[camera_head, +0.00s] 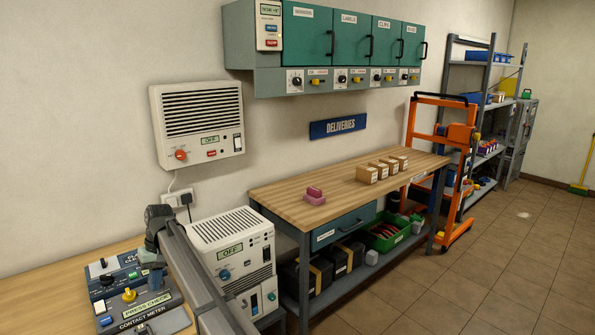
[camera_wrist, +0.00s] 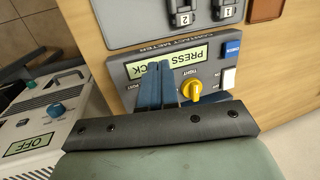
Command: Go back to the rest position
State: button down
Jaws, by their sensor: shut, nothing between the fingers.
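My gripper (camera_wrist: 160,68) shows in the wrist view with its two blue fingers together and nothing between them. The fingers hang over the contact meter (camera_wrist: 118,72), a grey box with a green screen reading "PRESS CHECK" in part and a yellow knob (camera_wrist: 191,90). I cannot tell whether the fingertips touch the meter. In the head view my arm reaches up from the bottom edge and bends down to the gripper (camera_head: 153,284) above the desk. The contact meter (camera_head: 176,322) and its yellow knob (camera_head: 129,295) show beside it there.
A white unit (camera_head: 232,231) with an "OFF" screen stands right of my arm. A wall heater-like box (camera_head: 199,110) hangs above.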

jog(key=w+d+f+g+y, duration=0.1)
jog(key=d+f, duration=0.2)
jog(key=d, duration=0.6)
jog(key=d+f+y, duration=0.1)
jog(key=d+f, duration=0.3)
jog(key=d, duration=0.4)
jog(key=s+d+f+m+h, duration=0.15)
jog(key=s+d+f, duration=0.25)
jog(key=d+f, duration=0.85)
jog(key=s+d+f+m, duration=0.3)
jog(key=d+f, duration=0.8)
jog(key=f, duration=0.2)
jog(key=s+d+f+m+g+h, duration=0.1)
jog(key=s+d+f+m+g, duration=0.15)
jog(key=s+d+f, duration=1.2)
jog(key=s+d, duration=0.2)
jog(key=s, duration=0.4)
jog(key=s+d+f+m, duration=0.1)
jog(key=s+d, duration=0.3)
jog(key=s, duration=0.3)
jog(key=s+d+f+m+h, duration=0.1)
jog(key=s+d, duration=0.3)
jog(key=s, duration=0.3)
jog(key=shift+s+d+f+g, duration=0.15)
jog(key=shift+f+g, duration=0.2)
jog(key=shift+f, duration=0.05)
